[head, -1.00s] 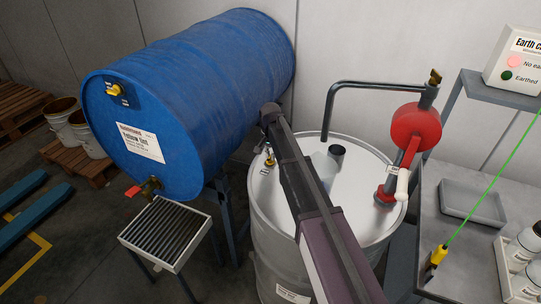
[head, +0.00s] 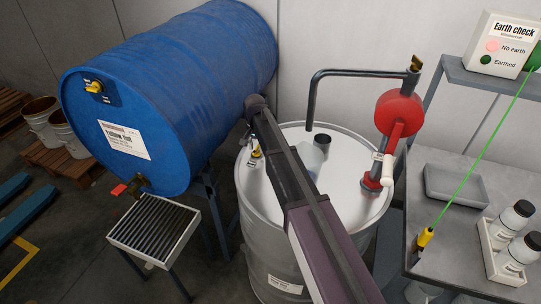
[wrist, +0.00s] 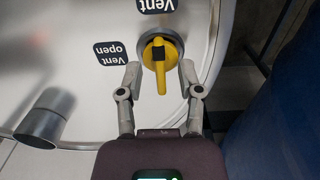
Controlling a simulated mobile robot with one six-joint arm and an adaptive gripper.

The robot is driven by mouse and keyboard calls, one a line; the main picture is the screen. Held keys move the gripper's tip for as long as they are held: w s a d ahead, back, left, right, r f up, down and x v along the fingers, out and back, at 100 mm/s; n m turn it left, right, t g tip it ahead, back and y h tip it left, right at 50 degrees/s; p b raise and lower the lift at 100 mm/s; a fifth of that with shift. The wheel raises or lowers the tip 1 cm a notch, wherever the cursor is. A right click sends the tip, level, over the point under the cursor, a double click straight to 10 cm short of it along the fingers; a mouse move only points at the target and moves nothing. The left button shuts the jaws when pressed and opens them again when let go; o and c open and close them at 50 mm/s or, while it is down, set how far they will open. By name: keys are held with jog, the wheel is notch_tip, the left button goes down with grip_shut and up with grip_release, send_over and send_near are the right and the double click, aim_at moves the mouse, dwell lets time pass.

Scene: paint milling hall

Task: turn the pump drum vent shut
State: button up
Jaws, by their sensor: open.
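The pump drum (head: 285,210) is a pale steel drum standing upright, with the red hand pump (head: 398,112) on its lid. Its vent is a small yellow handle (wrist: 162,75) with a black centre piece, near the lid's rim. In the wrist view the handle's long end points down towards my gripper. A "Vent open" label (wrist: 110,53) is left of it and a "Vent" label (wrist: 157,5) above. My gripper (wrist: 160,68) is open, one finger each side of the handle's end, with visible gaps. In the head view the vent (head: 256,152) shows beside my arm, which hides part of the lid.
A blue drum (head: 165,90) lies on a stand close left of my arm. A dark upright pipe stub (wrist: 43,120) stands on the lid. A bench (head: 440,230) with a tray, bottles and a yellow clamp is at the right.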

jog(key=shift+n, duration=0.4)
